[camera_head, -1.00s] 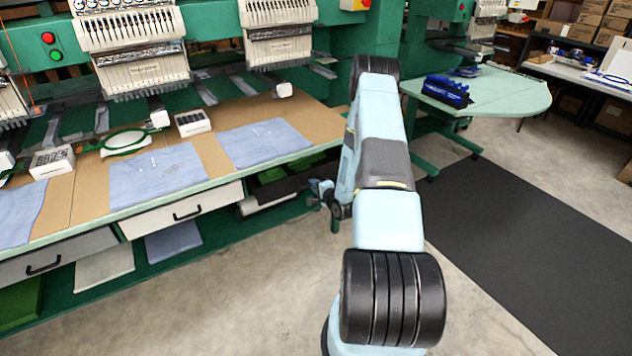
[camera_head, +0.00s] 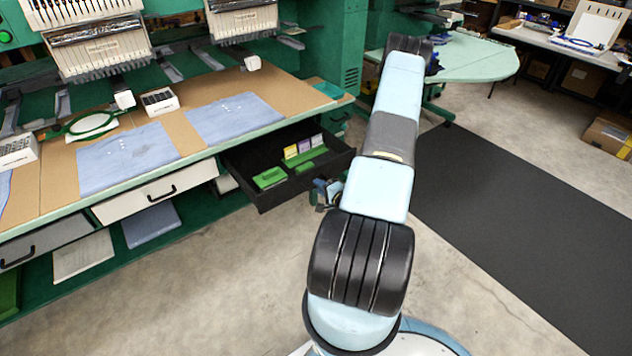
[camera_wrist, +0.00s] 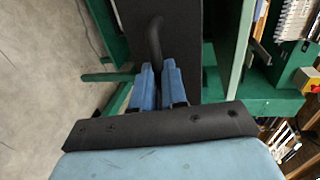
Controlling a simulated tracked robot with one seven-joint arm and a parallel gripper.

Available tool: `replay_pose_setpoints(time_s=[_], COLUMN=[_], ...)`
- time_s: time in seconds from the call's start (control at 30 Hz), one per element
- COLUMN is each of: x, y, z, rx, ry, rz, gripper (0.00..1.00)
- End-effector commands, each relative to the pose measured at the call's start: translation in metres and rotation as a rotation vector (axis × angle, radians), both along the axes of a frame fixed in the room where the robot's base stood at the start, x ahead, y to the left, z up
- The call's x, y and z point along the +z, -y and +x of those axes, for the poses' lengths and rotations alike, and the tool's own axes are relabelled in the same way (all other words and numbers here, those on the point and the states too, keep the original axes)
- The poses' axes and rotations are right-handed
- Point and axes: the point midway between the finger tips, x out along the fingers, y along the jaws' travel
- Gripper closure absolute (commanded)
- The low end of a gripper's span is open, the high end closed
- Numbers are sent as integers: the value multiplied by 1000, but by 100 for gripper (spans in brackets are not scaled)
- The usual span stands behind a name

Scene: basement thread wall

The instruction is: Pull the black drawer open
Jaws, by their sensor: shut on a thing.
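The black drawer (camera_head: 262,186) stands well out from under the green-edged table in the head view. Its inside shows several green items and small coloured packets. In the wrist view its dark front (camera_wrist: 184,30) is close ahead, with a black bar handle (camera_wrist: 155,40) on it. My gripper (camera_wrist: 158,66) has its two blue fingers close together at the handle, shut on it. In the head view my gripper (camera_head: 326,192) is at the drawer's front, partly hidden by my arm, and the handle is hidden there.
A white drawer (camera_head: 158,190) and a grey drawer (camera_head: 45,243) are shut to the left. Blue cloths (camera_head: 235,118) lie on the tabletop. A black mat (camera_head: 510,210) covers the floor at right. The concrete floor in front of the drawers is clear.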

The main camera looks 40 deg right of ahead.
Motion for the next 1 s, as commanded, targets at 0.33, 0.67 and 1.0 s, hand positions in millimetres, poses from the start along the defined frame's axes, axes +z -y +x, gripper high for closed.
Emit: replay_pose_setpoints(time_s=[0.33, 0.67, 1.0], x=[-3, -2, 0], y=[-3, -1, 0], z=[-5, -4, -7], rx=[5, 3, 0], ry=[-9, -6, -3], rz=[5, 3, 1], gripper=[100, 67, 63])
